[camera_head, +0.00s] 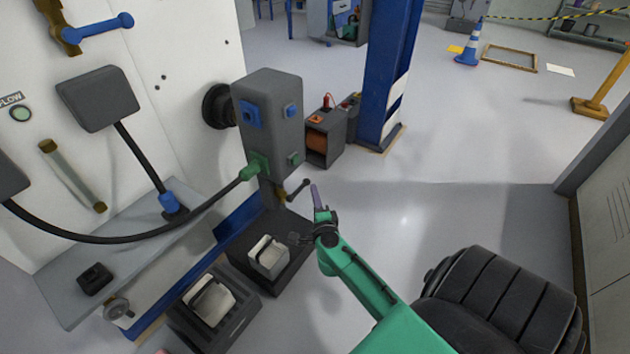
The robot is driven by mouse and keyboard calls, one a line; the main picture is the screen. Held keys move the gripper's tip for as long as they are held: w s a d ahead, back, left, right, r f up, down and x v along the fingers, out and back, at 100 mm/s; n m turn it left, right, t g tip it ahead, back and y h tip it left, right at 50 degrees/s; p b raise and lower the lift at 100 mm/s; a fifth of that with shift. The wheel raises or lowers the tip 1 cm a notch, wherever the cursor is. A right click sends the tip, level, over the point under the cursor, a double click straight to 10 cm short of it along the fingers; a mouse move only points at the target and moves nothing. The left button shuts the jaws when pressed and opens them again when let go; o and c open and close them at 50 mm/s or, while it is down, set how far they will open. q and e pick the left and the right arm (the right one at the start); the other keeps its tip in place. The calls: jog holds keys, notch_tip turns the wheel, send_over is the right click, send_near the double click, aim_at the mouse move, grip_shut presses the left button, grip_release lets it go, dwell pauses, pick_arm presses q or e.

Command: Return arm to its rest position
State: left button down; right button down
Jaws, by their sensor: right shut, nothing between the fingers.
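My right arm, green, comes in from the bottom of the picture, right of the middle. My right gripper (316,196) is at its far end, near the middle of the view. Its fingers are shut and hold nothing. My left gripper is not in view.
Two dark pedals (268,256) (209,302) with pale plates stand below the post. A grey shelf (130,252) with a black cable (128,238) is on the left. A blue column (388,70) stands behind. Grey floor (450,205) is clear to the right.

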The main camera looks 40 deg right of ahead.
dwell(0.5)
jog(key=s+a+f+n+g+y+p, duration=0.3)
jog(key=s+a+f+n+y+p, duration=0.15)
jog(key=s+f+n, duration=0.45)
jog(key=s+a+f+n+g+y+p, duration=0.4)
jog(key=f+n, duration=0.3)
jog(key=f, duration=0.4)
jog(key=s+f+n+g, duration=0.2)
jog(key=s+n, duration=0.1)
jog(key=s, duration=0.5)
jog(key=s+a+f+n+g+p, duration=0.1)
jog(key=s+f+n+g, duration=0.2)
jog(key=s, duration=0.6)
jog(key=s+a+f+n+g+p, duration=0.1)
jog(key=s+f+n+g, duration=0.1)
jog(key=s, duration=0.7)
jog(key=shift+a+f+n+g, duration=0.15)
jog(key=shift+f+n+g, duration=0.25)
jog(key=shift+f+n, duration=0.5)
